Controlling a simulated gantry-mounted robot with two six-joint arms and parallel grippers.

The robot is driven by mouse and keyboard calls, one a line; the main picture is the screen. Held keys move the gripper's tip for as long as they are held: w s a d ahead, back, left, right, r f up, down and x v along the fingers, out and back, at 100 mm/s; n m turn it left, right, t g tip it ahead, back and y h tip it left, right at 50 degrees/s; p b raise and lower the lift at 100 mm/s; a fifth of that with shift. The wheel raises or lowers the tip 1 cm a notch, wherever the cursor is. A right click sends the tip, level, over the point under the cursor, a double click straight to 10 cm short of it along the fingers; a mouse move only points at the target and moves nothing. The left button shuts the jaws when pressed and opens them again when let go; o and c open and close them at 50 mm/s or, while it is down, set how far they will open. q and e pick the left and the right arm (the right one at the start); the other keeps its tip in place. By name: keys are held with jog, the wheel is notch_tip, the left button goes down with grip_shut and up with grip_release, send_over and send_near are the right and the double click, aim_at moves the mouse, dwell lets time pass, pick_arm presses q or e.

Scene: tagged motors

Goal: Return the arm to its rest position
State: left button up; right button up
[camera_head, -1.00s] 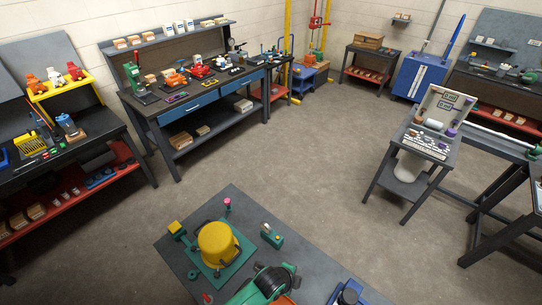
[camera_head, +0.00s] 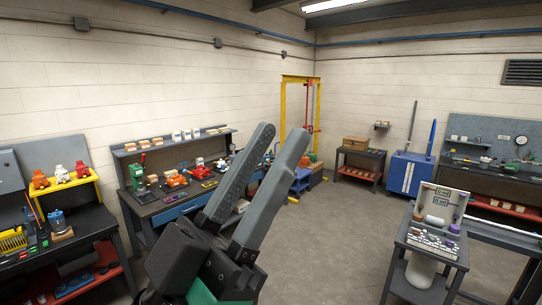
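My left gripper (camera_head: 281,136) rises from the bottom middle of the head view. Its two long grey fingers point up and to the right. A gap shows between them with nothing held in it, so it is open. It stands in front of the blue-drawer workbench and hides part of it. The dark wrist and a green part of my arm show below the fingers. My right gripper is not in view.
The blue-drawer workbench (camera_head: 178,210) stands behind my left gripper. A yellow rack (camera_head: 78,184) with small red and white units is at the left. A small stand (camera_head: 412,242) is at the right. The grey floor (camera_head: 335,235) between is open.

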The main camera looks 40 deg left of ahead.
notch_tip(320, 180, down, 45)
jog(key=b, duration=4.5)
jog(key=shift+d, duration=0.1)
